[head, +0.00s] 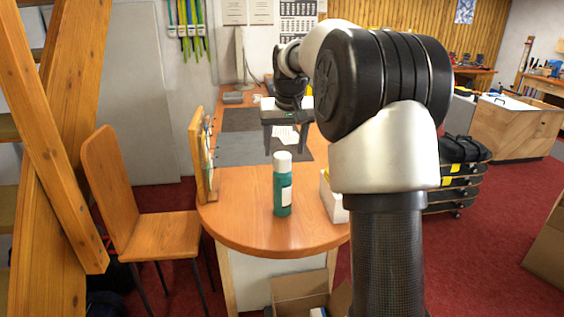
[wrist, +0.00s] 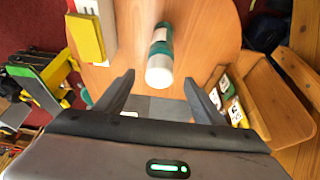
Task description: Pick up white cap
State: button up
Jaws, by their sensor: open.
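The white cap (head: 282,161) sits on top of a teal bottle (head: 281,193) with a pale label, upright near the rounded front end of the table. In the wrist view the cap (wrist: 158,73) shows between and just beyond my fingertips, with the bottle (wrist: 161,40) stretching away behind it. My gripper (head: 285,143) is open and empty, its fingers pointing down. In the head view it appears above and behind the cap. The wrist view shows my gripper (wrist: 159,80) with a finger on either side of the cap, with no contact visible.
A white box (head: 333,200) stands right of the bottle, with a yellow item (wrist: 86,38) by it. A wooden rack (head: 208,165) lines the left table edge. Grey mats (head: 240,150) lie farther back. A wooden chair (head: 150,235) stands left. The wooden tabletop (head: 240,205) around the bottle is clear.

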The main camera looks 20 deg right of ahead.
aim_at(283, 155)
jog(key=shift+w+r+x, duration=0.1)
jog(key=shift+w+x, duration=0.1)
jog(key=shift+x, duration=0.8)
jog(key=shift+w+r+x, duration=0.1)
jog(key=shift+w+x, duration=0.05)
jog(key=shift+x, duration=0.85)
jog(key=shift+w+x, duration=0.2)
jog(key=shift+x, duration=0.8)
jog(key=shift+d, duration=0.1)
jog(key=shift+c, duration=0.3)
jog(key=c, duration=1)
